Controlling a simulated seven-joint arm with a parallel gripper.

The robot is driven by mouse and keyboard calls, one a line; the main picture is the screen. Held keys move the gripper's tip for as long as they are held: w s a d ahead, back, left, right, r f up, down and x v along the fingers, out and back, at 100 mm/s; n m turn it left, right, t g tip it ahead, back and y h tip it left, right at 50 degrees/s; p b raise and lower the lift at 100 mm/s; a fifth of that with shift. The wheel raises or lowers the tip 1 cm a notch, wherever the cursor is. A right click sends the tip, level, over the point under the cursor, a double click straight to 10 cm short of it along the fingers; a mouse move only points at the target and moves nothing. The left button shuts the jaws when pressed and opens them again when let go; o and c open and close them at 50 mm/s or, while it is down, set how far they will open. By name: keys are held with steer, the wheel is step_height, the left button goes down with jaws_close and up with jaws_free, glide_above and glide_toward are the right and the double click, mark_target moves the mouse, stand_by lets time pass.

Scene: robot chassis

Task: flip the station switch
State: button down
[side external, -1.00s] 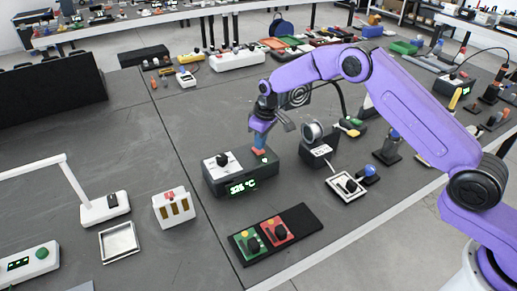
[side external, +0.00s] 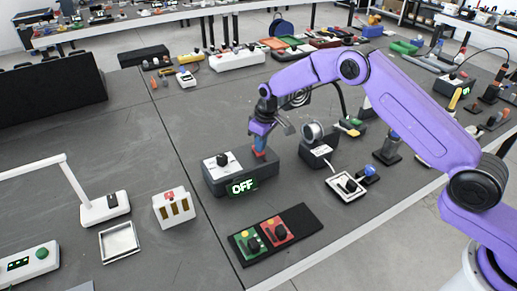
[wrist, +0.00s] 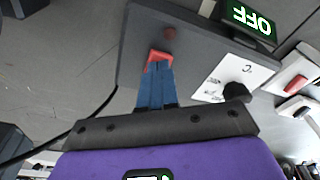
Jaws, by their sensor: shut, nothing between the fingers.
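The station is a dark grey box (side external: 225,182) with a white panel, a black knob (side external: 222,159) and a front display (side external: 242,186) that reads OFF. It also shows in the wrist view (wrist: 205,50). The red switch (wrist: 159,54) is on its top, and a small dark round lamp (wrist: 169,33) sits beside it. My gripper (side external: 259,151) is shut and empty. Its blue fingertips are right at the red switch and appear to touch it. They partly cover the switch, so its tilt cannot be told.
A coil holder (side external: 317,145) stands close to the right of the station. A black mat (side external: 305,218) with green and red switch blocks lies in front. A white box with slots (side external: 173,208) is to the left. The tabletop behind the station is mostly clear.

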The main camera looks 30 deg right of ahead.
step_height(320, 180, up, 7)
stand_by(0.8)
stand_by(0.5)
steer(key=s+a+r+n, duration=0.15)
steer(key=s+r, duration=0.35)
steer(key=s, duration=0.5)
steer(key=s+a+r+n, duration=0.15)
steer(key=s+r, duration=0.35)
steer(key=s, duration=0.6)
steer(key=s+d+n, duration=0.1)
steer(key=s+d, duration=0.4)
steer(key=s, duration=0.3)
steer(key=s+d+n+g, duration=0.1)
steer(key=s+d, duration=0.4)
steer(key=s, duration=0.4)
steer(key=s+d+n, duration=0.1)
steer(key=s+d, duration=0.4)
steer(key=s, duration=0.4)
steer(key=shift+s+r+n, duration=0.2)
steer(key=shift+r+n, duration=0.05)
steer(key=shift+n, duration=0.05)
